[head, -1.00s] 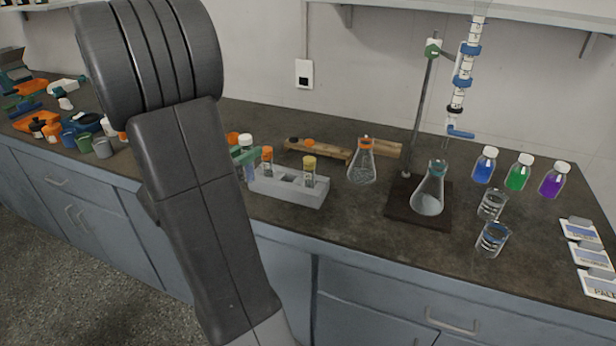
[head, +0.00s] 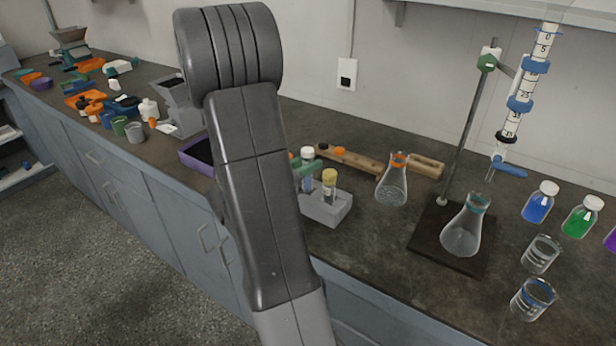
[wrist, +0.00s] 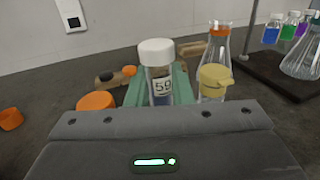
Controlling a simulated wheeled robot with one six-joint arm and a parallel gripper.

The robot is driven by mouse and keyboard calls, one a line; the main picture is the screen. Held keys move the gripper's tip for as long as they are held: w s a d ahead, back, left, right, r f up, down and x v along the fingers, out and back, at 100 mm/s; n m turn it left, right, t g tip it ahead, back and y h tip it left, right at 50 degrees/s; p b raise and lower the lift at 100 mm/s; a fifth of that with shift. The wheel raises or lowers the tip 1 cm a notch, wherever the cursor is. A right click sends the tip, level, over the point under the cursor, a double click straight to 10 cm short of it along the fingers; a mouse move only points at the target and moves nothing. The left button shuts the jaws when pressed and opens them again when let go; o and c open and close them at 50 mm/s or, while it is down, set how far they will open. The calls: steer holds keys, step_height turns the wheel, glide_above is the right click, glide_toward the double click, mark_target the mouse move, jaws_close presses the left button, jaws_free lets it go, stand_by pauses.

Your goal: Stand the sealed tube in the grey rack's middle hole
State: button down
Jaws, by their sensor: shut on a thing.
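My gripper is shut on the sealed tube, a clear tube with a white cap and a "59" label (wrist: 161,75). Its green fingers (wrist: 160,95) clasp the tube, which looks upright. In the head view the white-capped tube (head: 307,168) and green finger show just right of my arm, at the grey rack (head: 327,213). A yellow-capped tube (head: 329,184) stands in the rack's right part. In the wrist view the held tube is between an orange cap (wrist: 95,101) and the yellow cap (wrist: 215,77). The tube's lower end and the middle hole are hidden.
An orange-stoppered flask (head: 392,185) and wooden blocks (head: 350,160) stand behind and right of the rack. Farther right are a burette stand (head: 450,235) with a flask, beakers and coloured bottles. A purple tray (head: 195,155) is left of my arm.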

mark_target(305, 191)
steer(key=shift+f, duration=1.75)
steer(key=shift+f+b, duration=0.2)
steer(key=shift+b, duration=0.1)
steer(key=c, duration=1.3)
jaws_free()
steer(key=shift+r, duration=0.1)
steer(key=shift+r+p, duration=0.2)
steer(key=shift+p, duration=0.1)
steer(key=shift+s+a+f, duration=0.1)
steer(key=shift+s+a, duration=0.05)
steer(key=shift+a, duration=0.1)
steer(key=b+v, duration=0.1)
steer(key=v, duration=1)
steer(key=shift+s+a, duration=0.1)
steer(key=shift+s, duration=0.15)
